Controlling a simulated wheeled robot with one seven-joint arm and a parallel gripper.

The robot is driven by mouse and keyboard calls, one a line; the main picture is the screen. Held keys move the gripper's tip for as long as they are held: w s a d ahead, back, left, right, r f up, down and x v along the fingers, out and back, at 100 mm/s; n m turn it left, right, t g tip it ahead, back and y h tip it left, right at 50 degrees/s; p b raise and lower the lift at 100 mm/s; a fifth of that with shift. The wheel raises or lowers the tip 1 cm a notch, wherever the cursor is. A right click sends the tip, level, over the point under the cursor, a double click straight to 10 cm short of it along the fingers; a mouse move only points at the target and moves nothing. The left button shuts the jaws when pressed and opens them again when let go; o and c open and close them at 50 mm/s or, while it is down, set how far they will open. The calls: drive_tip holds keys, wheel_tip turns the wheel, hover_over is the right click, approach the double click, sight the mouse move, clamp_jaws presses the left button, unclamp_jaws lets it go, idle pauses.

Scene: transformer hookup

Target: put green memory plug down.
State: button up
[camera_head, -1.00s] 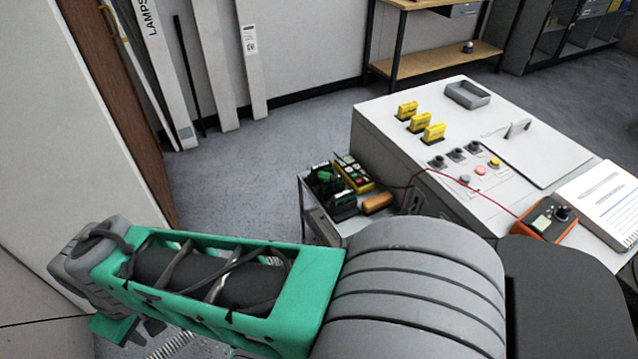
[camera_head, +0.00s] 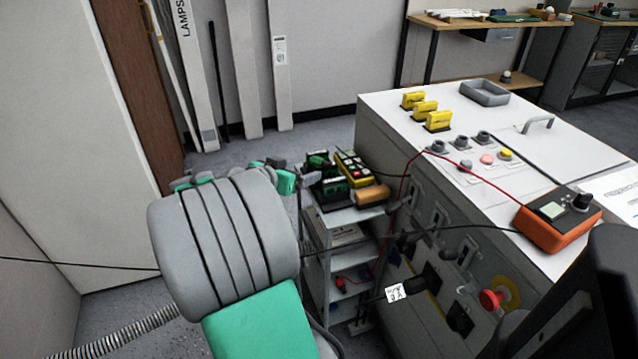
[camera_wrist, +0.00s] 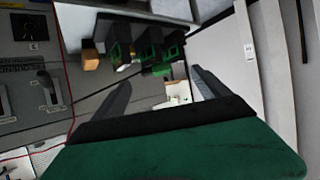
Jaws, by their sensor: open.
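My gripper (camera_wrist: 160,80) shows in the wrist view with its two dark fingers spread apart and nothing between them. Beyond the fingertips, several green-and-black blocks stand on the top of a small cart (camera_wrist: 200,12). A small green piece (camera_wrist: 158,70) sits nearest the gap between the fingers; I cannot tell for certain that it is the green memory plug. In the head view, green-and-black items (camera_head: 333,190) stand on the cart top, and the end of my arm is just left of them.
A yellow device (camera_head: 354,168) and an orange-brown block (camera_head: 371,196) share the cart top. The grey cabinet (camera_head: 385,135) stands right of the cart, with yellow handles (camera_head: 425,108), an orange meter (camera_head: 558,218) and its red lead. Floor is free behind the cart.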

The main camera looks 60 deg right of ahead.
sight(318, 163)
drive_tip(key=shift+m, duration=0.3)
drive_tip(key=x, duration=0.5)
drive_tip(key=s+r+b+x, duration=0.1)
drive_tip(key=x, duration=0.2)
drive_tip(key=shift+s+d+f, duration=0.1)
drive_tip(key=shift+d+f, duration=0.05)
drive_tip(key=shift+d, duration=0.3)
drive_tip(key=shift+h, duration=0.3)
drive_tip(key=c, duration=1.7)
